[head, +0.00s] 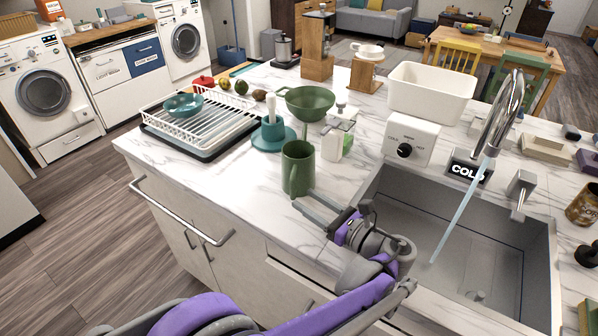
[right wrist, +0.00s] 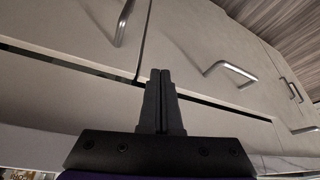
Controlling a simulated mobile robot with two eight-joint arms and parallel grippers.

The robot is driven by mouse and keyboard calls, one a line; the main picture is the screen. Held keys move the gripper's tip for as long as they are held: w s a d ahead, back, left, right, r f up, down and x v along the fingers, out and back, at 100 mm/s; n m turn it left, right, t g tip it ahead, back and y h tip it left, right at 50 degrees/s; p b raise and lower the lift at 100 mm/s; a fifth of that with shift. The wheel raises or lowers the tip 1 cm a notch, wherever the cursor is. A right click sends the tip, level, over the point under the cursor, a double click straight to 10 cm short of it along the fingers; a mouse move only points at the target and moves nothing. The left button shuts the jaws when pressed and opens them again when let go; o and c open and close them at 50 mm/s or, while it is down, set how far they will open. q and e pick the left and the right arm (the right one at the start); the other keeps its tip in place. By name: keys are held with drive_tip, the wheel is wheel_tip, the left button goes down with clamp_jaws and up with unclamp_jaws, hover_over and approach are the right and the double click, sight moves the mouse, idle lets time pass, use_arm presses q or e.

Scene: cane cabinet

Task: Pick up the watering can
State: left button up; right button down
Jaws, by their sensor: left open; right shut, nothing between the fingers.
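The green watering can (head: 298,165) stands upright on the white marble counter, left of the sink. Its handle side faces the camera, and its spout is not clearly visible. My left gripper (head: 304,200) is open just right of and in front of the can's lower part, with its fingers pointing toward it. I cannot tell whether a fingertip touches the can. Nothing shows between the fingers. My right gripper (right wrist: 160,74) is shut and empty in the right wrist view, in front of the cabinet fronts.
The sink (head: 470,255), with water running from the faucet (head: 503,115), is right of my left gripper. A soap dispenser (head: 339,132), a green colander (head: 306,102) and a dish rack (head: 208,122) stand behind the can. Cabinet handles (right wrist: 230,73) stick out near my right gripper.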

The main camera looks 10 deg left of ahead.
sight(299, 164)
use_arm(q)
drive_tip(key=x, duration=0.8)
drive_tip(key=shift+s+a, duration=0.1)
drive_tip(key=shift+a, duration=0.2)
clamp_jaws()
idle(1.1)
